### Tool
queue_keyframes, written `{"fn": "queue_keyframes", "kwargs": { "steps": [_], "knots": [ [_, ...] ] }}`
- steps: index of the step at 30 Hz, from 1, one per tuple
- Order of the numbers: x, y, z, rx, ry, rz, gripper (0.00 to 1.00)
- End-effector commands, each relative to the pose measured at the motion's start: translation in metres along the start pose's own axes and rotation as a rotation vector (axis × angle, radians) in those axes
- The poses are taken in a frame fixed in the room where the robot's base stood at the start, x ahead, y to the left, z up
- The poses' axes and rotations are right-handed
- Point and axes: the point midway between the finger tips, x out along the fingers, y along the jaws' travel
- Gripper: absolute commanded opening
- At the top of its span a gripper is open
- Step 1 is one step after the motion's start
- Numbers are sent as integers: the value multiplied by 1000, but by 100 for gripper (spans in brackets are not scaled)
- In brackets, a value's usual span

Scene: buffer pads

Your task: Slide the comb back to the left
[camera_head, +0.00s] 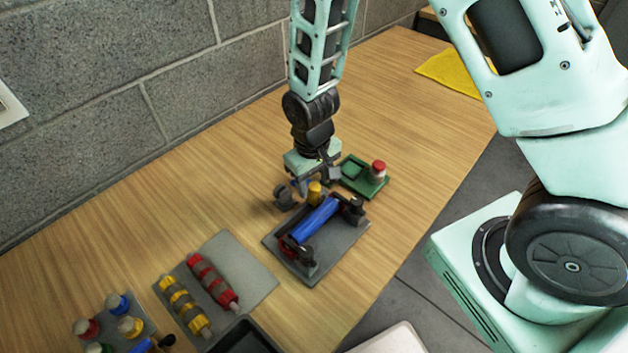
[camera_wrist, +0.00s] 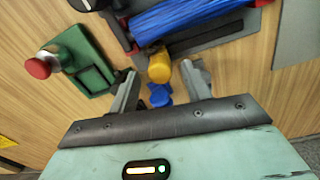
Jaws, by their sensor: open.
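A blue roller (camera_head: 315,220) lies between black end supports on a dark grey base plate (camera_head: 338,247); it also shows at the top of the wrist view (camera_wrist: 190,18). A yellow knob (camera_head: 314,192) stands beside the roller, on its far side, and shows in the wrist view (camera_wrist: 159,67). I cannot make out the comb's teeth; the knob may be its handle. My gripper (camera_head: 312,187) is open over the knob's side of the fixture. In the wrist view its fingers (camera_wrist: 160,84) are on either side of a small blue piece (camera_wrist: 160,96), with the knob just ahead of them.
A green tray (camera_head: 352,172) with a red-topped post (camera_head: 378,170) stands close behind the fixture. A grey mat (camera_head: 243,262) with a red roller (camera_head: 213,281) and a yellow roller (camera_head: 185,305) lies to the left. Bare wood lies toward the wall.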

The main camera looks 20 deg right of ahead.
Motion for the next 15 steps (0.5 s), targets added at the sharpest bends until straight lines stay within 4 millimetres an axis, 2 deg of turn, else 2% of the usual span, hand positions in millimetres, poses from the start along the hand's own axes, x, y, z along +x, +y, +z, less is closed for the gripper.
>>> {"fn": "queue_keyframes", "kwargs": {
  "steps": [11,12,15],
  "knots": [
    [7,0,0,0,0,0,48],
    [7,0,0,0,0,0,45],
    [7,0,0,0,0,0,18]
  ]
}}
